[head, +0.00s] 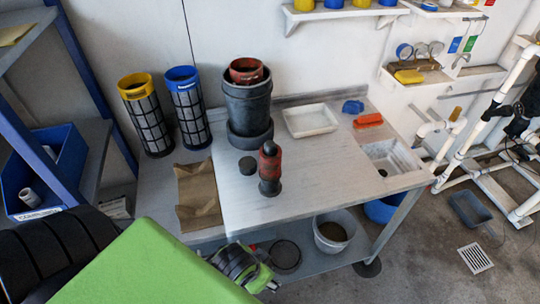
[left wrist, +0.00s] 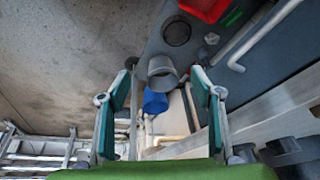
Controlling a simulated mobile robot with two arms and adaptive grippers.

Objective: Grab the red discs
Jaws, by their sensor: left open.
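A red ring-topped part (head: 246,70) stands in the mouth of a dark grey cylindrical housing (head: 248,105) at the back of the workbench. A red and black upright piece (head: 269,165) stands on the middle of the bench. I cannot tell for sure which of these holds the red discs. My left gripper (left wrist: 161,75) is open and empty in the left wrist view, with teal fingers spread to both sides. In the head view my green left arm crosses the lower left, at the bench's front edge and away from the red parts. My right gripper is not in view.
A yellow-topped cartridge (head: 142,115) and a blue-topped cartridge (head: 187,108) stand at back left. Brown paper (head: 198,195), a white tray (head: 310,120), a red-orange brush (head: 368,121) and a sink (head: 390,158) lie on the bench. A grey bucket (head: 334,231) is below.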

